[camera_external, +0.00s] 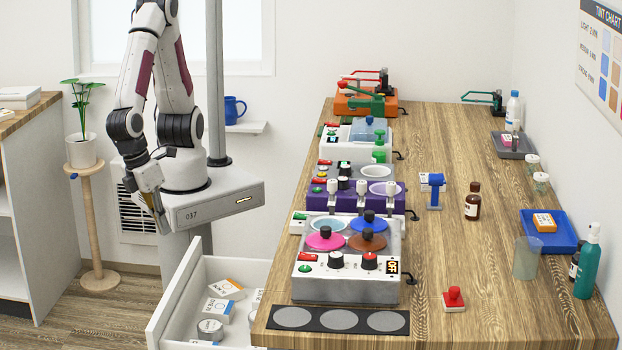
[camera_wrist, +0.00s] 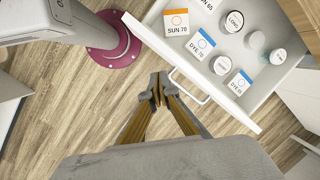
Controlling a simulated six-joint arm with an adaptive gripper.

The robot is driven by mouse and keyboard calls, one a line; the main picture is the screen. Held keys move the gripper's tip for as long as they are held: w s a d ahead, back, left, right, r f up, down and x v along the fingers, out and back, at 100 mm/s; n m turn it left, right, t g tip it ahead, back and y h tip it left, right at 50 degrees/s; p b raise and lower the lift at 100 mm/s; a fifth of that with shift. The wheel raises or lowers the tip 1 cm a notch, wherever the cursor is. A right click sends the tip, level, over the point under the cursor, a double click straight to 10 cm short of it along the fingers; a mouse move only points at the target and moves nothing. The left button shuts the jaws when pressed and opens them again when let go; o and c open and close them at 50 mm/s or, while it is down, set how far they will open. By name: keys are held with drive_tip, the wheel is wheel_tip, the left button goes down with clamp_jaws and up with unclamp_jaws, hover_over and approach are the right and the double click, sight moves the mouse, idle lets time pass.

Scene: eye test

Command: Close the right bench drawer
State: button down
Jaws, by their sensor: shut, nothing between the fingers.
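A white bench drawer (camera_external: 172,296) stands pulled out at the near left end of the bench. It holds boxes and round tins. In the wrist view the open drawer (camera_wrist: 218,98) is at the upper right, with a white bar handle (camera_wrist: 190,90) on its front. My gripper (camera_external: 162,228) is shut and empty, pointing down to the left of the drawer and above it. In the wrist view the gripper (camera_wrist: 158,90) appears just left of the handle, with no visible contact. The drawer's lower part and any other drawers are hidden or out of frame.
The wooden bench top (camera_external: 480,260) carries a machine with coloured lids (camera_external: 345,265), other machines, bottles and a blue tray (camera_external: 535,238). A plant stand (camera_external: 95,220) and a white shelf unit (camera_external: 30,200) stand at left. The floor before the drawer looks clear.

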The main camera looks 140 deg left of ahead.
drive_tip(key=w+d+f+m+t, duration=0.2)
drive_tip(key=w+d+f+m, duration=0.2)
drive_tip(key=d+m, duration=0.3)
drive_tip(key=shift+w+d+f+m, duration=0.15)
drive_tip(key=shift+w+f+m, duration=0.3)
drive_tip(key=shift+m, duration=1.15)
drive_tip(key=shift+w, duration=0.1)
drive_tip(key=x, duration=0.9)
drive_tip(key=shift+a+f, duration=0.25)
drive_tip(key=shift+f, duration=0.1)
drive_tip(key=shift+w+a, duration=0.1)
drive_tip(key=shift+w, duration=0.15)
drive_tip(key=w+a, duration=1.7)
drive_tip(key=shift+w+a, duration=0.25)
drive_tip(key=shift+a+r, duration=0.1)
